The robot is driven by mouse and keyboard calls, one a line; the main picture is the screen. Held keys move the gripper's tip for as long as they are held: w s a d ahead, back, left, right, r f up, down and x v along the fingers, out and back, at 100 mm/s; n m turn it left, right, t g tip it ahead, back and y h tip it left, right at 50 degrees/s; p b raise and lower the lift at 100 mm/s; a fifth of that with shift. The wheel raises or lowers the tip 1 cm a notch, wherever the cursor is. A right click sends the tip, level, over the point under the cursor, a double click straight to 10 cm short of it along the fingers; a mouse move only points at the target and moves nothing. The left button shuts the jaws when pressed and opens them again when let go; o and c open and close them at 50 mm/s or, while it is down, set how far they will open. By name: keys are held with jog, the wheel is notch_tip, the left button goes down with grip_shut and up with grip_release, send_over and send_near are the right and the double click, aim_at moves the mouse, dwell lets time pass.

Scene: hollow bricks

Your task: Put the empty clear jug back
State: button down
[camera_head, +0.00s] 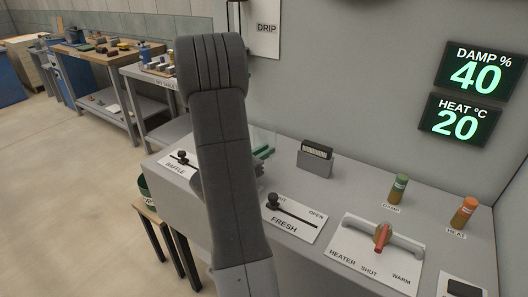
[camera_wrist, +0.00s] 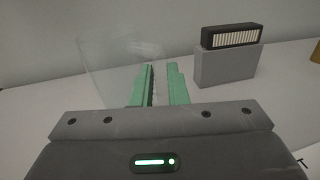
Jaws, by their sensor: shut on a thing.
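The clear jug (camera_wrist: 115,68) shows in the wrist view as a faint, see-through shape at and left of my green fingers. My gripper (camera_wrist: 161,72) is shut on it, with a small gap between the fingers. In the head view my gripper (camera_head: 264,152) is over the back of the grey bench, partly hidden behind my arm. The jug is barely visible there. I cannot tell whether it touches the bench or whether anything is in it.
A grey holder (camera_head: 315,163) with a dark-topped block stands right of my gripper. The bench (camera_head: 350,190) carries the FRESH slider (camera_head: 293,215), the heater lever (camera_head: 382,237), and green (camera_head: 398,187) and orange (camera_head: 464,212) cylinders. A wooden stool (camera_head: 150,212) stands at the bench's left.

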jog(key=c, duration=1.4)
grip_release()
jog(key=shift+f, duration=0.1)
jog(key=shift+c, duration=0.2)
jog(key=shift+r+p, duration=0.25)
jog(key=shift+p, duration=0.05)
jog(key=b+v, duration=0.1)
jog(key=v, duration=1.1)
jog(key=p+x, duration=0.1)
jog(key=x, duration=1.1)
jog(key=shift+f+b, duration=0.3)
jog(key=shift+r, duration=0.15)
